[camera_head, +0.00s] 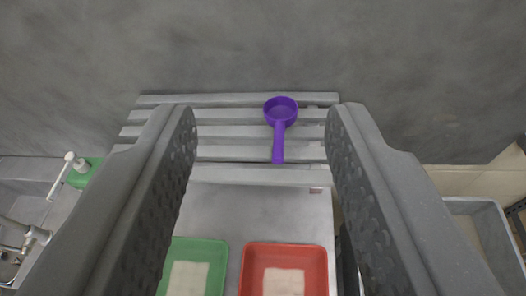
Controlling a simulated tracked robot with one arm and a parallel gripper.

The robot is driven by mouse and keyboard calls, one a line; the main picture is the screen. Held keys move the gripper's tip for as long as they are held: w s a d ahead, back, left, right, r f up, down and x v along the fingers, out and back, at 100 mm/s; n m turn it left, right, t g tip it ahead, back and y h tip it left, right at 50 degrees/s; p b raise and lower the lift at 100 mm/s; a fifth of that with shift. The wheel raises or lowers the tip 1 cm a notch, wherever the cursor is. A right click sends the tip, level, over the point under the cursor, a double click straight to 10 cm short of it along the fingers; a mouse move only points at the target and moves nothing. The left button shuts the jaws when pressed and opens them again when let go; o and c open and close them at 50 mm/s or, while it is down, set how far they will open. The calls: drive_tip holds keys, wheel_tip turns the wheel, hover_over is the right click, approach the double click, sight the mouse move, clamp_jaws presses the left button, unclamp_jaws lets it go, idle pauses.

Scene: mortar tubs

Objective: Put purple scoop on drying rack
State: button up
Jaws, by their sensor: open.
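The purple scoop (280,125) lies on the grey slatted drying rack (225,149), right of its middle. Its round bowl is at the far end and its handle points toward me, across the slats. My gripper (262,112) is open, with one dark finger at each side of the picture. The scoop shows between the two fingers and neither finger appears to touch it. The fingers hide parts of the rack's left and right ends.
A green tub (220,262) and a red tub (322,262) with pale contents stand on the grey counter (260,215) in front of the rack. A grey bin (496,228) stands at right.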

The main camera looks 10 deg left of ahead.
drive_tip(key=s+d+r+h, duration=0.1)
drive_tip(key=s+d+r, duration=0.2)
drive_tip(key=s+r, duration=0.7)
drive_tip(key=shift+s+r+h, duration=0.25)
drive_tip(key=shift+s+h, duration=0.05)
drive_tip(key=shift+s, duration=0.9)
